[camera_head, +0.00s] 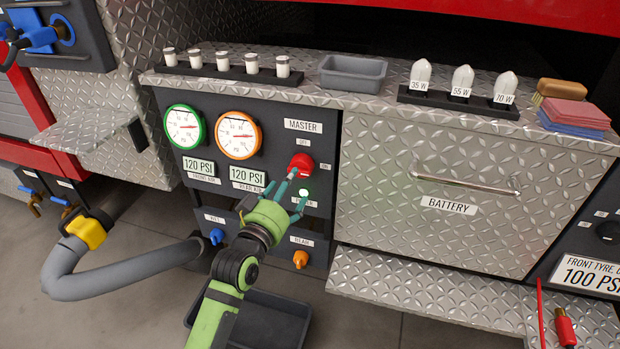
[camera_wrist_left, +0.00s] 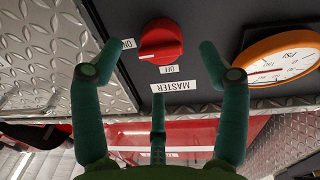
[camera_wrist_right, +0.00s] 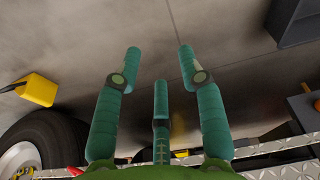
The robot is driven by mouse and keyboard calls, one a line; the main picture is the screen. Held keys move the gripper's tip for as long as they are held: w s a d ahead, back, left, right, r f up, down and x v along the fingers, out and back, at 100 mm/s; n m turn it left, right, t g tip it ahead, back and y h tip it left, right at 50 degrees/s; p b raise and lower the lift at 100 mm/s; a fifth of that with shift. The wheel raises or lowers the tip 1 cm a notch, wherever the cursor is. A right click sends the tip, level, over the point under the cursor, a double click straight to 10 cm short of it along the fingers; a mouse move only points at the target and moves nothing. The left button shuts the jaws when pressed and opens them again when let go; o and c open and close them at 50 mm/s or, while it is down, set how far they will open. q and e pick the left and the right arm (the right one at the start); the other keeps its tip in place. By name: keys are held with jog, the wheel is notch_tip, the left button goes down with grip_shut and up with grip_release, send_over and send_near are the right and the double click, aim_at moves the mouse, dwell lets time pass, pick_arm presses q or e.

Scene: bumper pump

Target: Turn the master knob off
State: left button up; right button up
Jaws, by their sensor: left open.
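The red master knob (camera_head: 301,165) is on the dark panel, under the MASTER label (camera_head: 303,126). Its OFF label is above it and its ON label to its right. In the left wrist view the knob (camera_wrist_left: 161,42) shows upside down, its grip bar lying roughly along the line toward ON. My left gripper (camera_head: 284,190) is open in front of the panel, just below the knob; in the left wrist view its fingers stand on either side of the knob, and I cannot tell whether they touch it. My right gripper (camera_wrist_right: 160,50) is open and empty over the floor.
A green power lamp (camera_head: 303,192) is lit below the knob. Green (camera_head: 184,127) and orange (camera_head: 239,135) gauges are to the left, each above a 120 PSI plate. Blue (camera_head: 216,236) and orange (camera_head: 300,259) valves are lower down. The battery drawer (camera_head: 440,200) is to the right.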

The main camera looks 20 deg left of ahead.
aim_at(298, 174)
pick_arm(q)
jog(key=shift+w+d+b, duration=0.2)
jog(key=shift+w+b, duration=0.1)
jog(key=shift+w, duration=1.15)
jog(key=shift+w+d+b, duration=0.15)
jog(key=shift+w+b, duration=0.15)
jog(key=shift+w, duration=1.15)
pick_arm(e)
jog(key=shift+w+r, duration=0.15)
jog(key=shift+r, duration=1.55)
pick_arm(q)
jog(key=shift+c, duration=0.4)
jog(key=shift+s, duration=0.1)
jog(key=c, duration=1)
